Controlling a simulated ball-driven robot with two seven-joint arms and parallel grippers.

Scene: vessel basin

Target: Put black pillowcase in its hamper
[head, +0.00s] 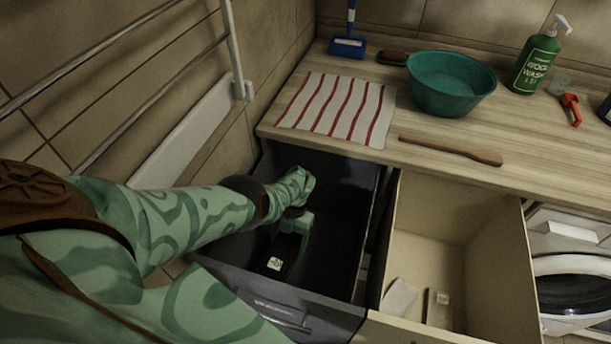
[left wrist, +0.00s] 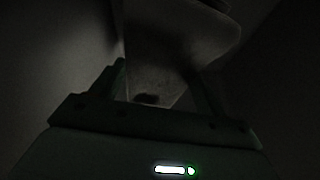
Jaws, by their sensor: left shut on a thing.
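My left gripper (head: 292,226) reaches down inside the open dark hamper (head: 328,172), its fingers pointing at the bottom. It is shut on a dark cloth, apparently the black pillowcase, which hardly stands out from the dark interior in the head view. In the left wrist view, a dim greyish cloth-like shape (left wrist: 170,50) shows between and beyond the fingers (left wrist: 160,95). A small white label (head: 275,264) shows low in the dark hamper, just below the gripper. I cannot tell whether it belongs to the cloth. My right gripper is not in view.
A cream hamper (head: 455,215) stands open to the right, with pale pieces inside. The counter above holds a striped towel (head: 338,108), a teal basin (head: 450,85), a wooden stick (head: 450,150) and a green bottle (head: 535,62). A wall rack (head: 238,88) is at left.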

